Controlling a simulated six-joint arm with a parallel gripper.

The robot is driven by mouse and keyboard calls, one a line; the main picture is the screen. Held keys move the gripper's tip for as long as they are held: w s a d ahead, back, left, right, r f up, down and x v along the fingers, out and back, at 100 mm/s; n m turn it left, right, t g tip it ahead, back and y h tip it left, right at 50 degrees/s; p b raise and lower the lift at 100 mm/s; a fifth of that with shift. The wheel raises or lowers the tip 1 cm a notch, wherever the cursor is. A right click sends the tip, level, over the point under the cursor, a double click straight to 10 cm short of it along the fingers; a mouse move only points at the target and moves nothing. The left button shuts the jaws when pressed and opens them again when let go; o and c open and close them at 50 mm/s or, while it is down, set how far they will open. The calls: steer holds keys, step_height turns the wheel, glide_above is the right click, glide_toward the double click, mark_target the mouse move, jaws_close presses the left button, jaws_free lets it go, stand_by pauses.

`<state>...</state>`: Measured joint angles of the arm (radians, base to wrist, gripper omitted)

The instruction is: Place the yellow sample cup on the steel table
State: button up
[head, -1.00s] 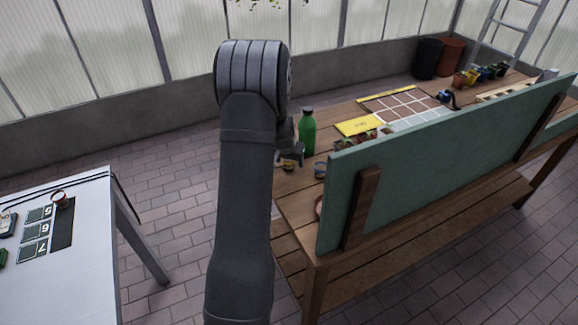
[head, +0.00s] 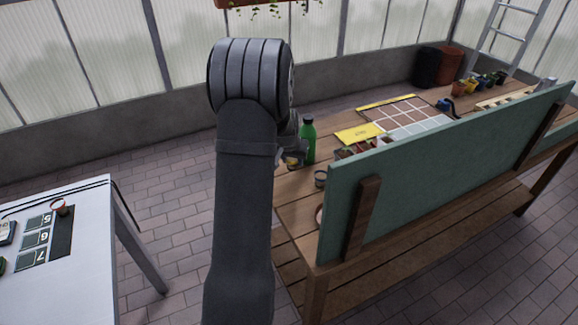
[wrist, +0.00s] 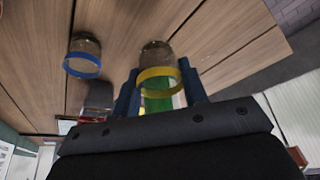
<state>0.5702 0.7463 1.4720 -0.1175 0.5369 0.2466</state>
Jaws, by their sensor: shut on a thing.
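The yellow sample cup, a clear cup with a yellow band (wrist: 157,73), is between the two blue fingers of my gripper (wrist: 160,70) in the wrist view. My gripper is shut on it. In the head view the gripper (head: 297,150) is partly hidden by my arm, at the near left end of the wooden bench, and a bit of the yellow cup (head: 291,162) shows below it. I cannot tell whether the cup is clear of the bench. The steel table (head: 95,265) is at the lower left, apart from the bench.
A green bottle (head: 308,142) stands right beside the gripper. A blue-banded cup (wrist: 83,58) is nearby on the bench (head: 292,208). A green panel (head: 440,170) rises along the bench's near side. The steel table holds a red-rimmed cup (head: 59,207) and numbered squares (head: 35,239); its right part is bare.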

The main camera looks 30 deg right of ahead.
steer(key=s+d+r, duration=0.5)
steer(key=s+r, duration=0.1)
steer(key=s, duration=0.3)
steer(key=w+a+f+n+y, duration=0.15)
steer(key=w+a+f, duration=0.25)
steer(key=a, duration=0.7)
steer(key=w+a+f+n, duration=0.3)
steer(key=a+f, duration=0.2)
steer(key=a, duration=0.6)
steer(key=s+a+f+n+t+y, duration=0.1)
steer(key=a+f+n, duration=0.15)
steer(key=a, duration=0.65)
steer(key=s+a+f+n+y, duration=0.15)
steer(key=a+f, duration=0.25)
steer(key=a, duration=0.6)
steer(key=w+d+r+m+h, duration=0.15)
steer(key=d+r, duration=0.25)
steer(key=d, duration=0.6)
steer(key=w+d+r+m+h, duration=0.1)
steer(key=d+r+m, duration=0.2)
steer(key=d, duration=0.8)
steer(key=s+d+r+m, duration=0.2)
steer(key=s+d+r, duration=0.1)
steer(key=d, duration=0.7)
steer(key=s+d+r+m+g+h, duration=0.1)
steer(key=s+d+r, duration=0.3)
steer(key=d, duration=0.5)
steer(key=shift+d+r+m, duration=0.4)
steer(key=shift+r+m, duration=0.1)
steer(key=shift+r, duration=0.3)
